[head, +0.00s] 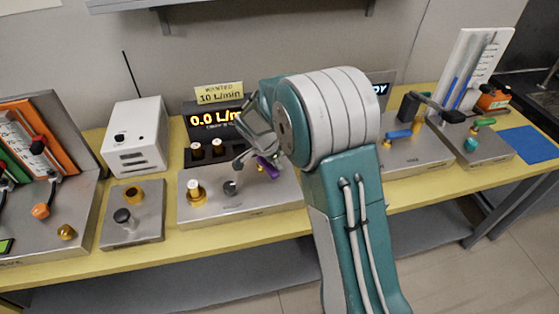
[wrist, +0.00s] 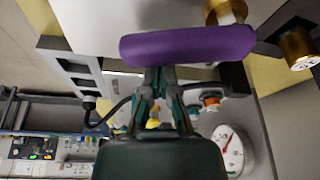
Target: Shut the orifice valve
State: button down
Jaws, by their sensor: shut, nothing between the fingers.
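A purple valve handle (head: 268,168) shows just beside my gripper (head: 243,160) on the metal panel below the display. In the wrist view the purple handle (wrist: 188,45) lies crosswise just beyond the fingertips of my gripper (wrist: 157,75). The fingers are together with nothing between them. They look close to or against the handle's edge; I cannot tell whether they touch. A brass fitting (wrist: 225,10) sits beside the handle. No readable label shows which valve is the orifice valve. My arm hides part of the panel and display.
The display (head: 215,120) reads 0.0 L/min, under a yellow sign (head: 219,93) reading WANTED 10 L/min. A brass-and-white knob (head: 195,193) and a dark knob (head: 230,188) stand left of the handle. A white box (head: 137,140) is further left. Blue and green handles (head: 397,134) stand right.

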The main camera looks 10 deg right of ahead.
aim_at(274, 169)
jog(key=shift+s+a+m+g, duration=0.3)
jog(key=shift+a+m, duration=0.25)
jog(key=shift+m, duration=0.55)
jog(key=shift+s+a, duration=0.15)
jog(key=shift+a, duration=0.25)
jog(key=d, duration=0.4)
jog(key=shift+d, duration=0.15)
jog(key=v, duration=0.9)
jog(key=shift+a+r, duration=0.1)
jog(key=shift+a, duration=0.25)
jog(key=shift+a+r, duration=0.1)
jog(key=shift+r, duration=0.2)
